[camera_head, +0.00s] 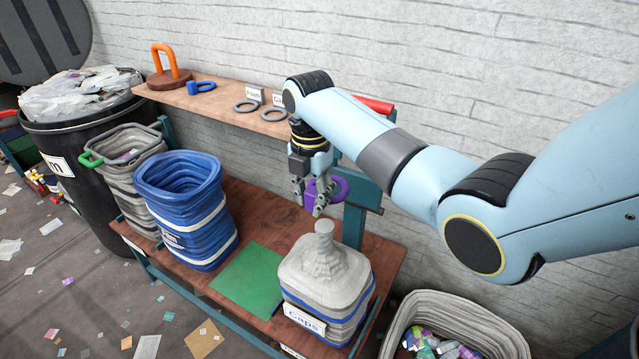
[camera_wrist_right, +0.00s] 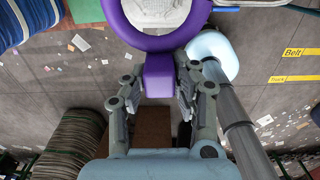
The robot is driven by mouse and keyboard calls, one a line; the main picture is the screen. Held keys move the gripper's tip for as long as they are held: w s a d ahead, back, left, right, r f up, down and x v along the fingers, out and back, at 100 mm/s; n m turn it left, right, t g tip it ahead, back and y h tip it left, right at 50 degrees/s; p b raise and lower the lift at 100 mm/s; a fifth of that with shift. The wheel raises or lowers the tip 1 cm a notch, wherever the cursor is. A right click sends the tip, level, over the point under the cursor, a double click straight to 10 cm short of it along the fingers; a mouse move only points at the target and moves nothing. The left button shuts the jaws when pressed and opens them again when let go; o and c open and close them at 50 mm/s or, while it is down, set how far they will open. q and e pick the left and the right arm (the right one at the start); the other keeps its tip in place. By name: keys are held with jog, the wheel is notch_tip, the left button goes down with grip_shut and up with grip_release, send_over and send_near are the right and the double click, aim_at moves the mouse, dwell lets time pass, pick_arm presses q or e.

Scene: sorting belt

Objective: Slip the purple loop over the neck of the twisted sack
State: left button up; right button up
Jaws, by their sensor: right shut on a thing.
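The twisted sack (camera_head: 322,275) is grey-white with blue bands and a "Caps" label, and stands upright on the wooden bench. Its narrow neck (camera_head: 324,229) points up. My right gripper (camera_head: 314,200) is shut on the tab of the purple loop (camera_head: 341,189), above and slightly behind the neck in the head view. In the right wrist view the purple loop (camera_wrist_right: 122,28) extends ahead of the fingers (camera_wrist_right: 160,88), and part of the pale sack (camera_wrist_right: 162,10) shows through its opening. The loop is not around the neck. My left gripper is out of view.
A blue open sack (camera_head: 185,215) and a green mat (camera_head: 248,280) are left of the twisted sack. A shelf (camera_head: 220,100) behind holds grey rings (camera_head: 273,114), a blue loop (camera_head: 200,87) and an orange handle (camera_head: 168,65).

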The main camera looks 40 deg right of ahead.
aim_at(310, 212)
jog(key=shift+s+a+f, duration=0.2)
jog(key=shift+a+f, duration=0.05)
jog(key=shift+a, duration=0.1)
jog(key=shift+w+f, duration=0.3)
jog(key=shift+f, duration=0.5)
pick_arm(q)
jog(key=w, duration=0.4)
pick_arm(e)
jog(key=shift+f, duration=0.25)
jog(key=shift+s+f, duration=0.15)
jog(key=shift+f, duration=0.15)
pick_arm(q)
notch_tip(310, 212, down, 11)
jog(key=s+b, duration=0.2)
jog(key=b, duration=0.9)
pick_arm(e)
jog(key=shift+f, duration=7.8)
